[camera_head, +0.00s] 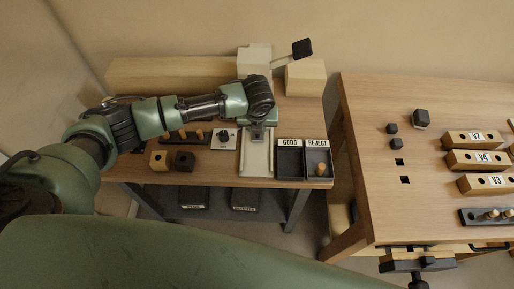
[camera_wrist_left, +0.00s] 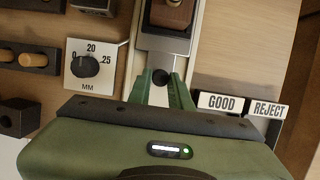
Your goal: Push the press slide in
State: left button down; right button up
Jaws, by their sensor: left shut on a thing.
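The press (camera_head: 254,62) is a cream block at the back of the left bench, with a lever that ends in a black handle (camera_head: 302,48). Its pale slide track (camera_head: 257,160) runs from it toward the front edge. In the left wrist view the grey press slide (camera_wrist_left: 165,42) carries a brown block (camera_wrist_left: 172,14). My left gripper (camera_wrist_left: 162,84) is shut on the slide's dark round knob (camera_wrist_left: 160,76). In the head view my left gripper (camera_head: 258,132) is over the track, and my wrist hides much of the slide. My right gripper is not in view.
Trays marked GOOD (camera_head: 290,160) and REJECT (camera_head: 318,164) stand right of the track; a peg is in REJECT. A dial (camera_wrist_left: 86,66) marked MM is on the left, with two small blocks (camera_head: 184,161) nearby. A second bench (camera_head: 385,215) stands at right.

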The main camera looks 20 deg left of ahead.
pick_arm(q)
jog(key=shift+w, duration=0.25)
jog(key=shift+w+a+r+t+b, duration=0.1)
jog(key=shift+w+a+t+b, duration=0.2)
jog(key=shift+w+t, duration=0.3)
jog(key=shift+w+r, duration=0.1)
jog(key=shift+r, duration=0.05)
jog(key=c, duration=1.3)
grip_release()
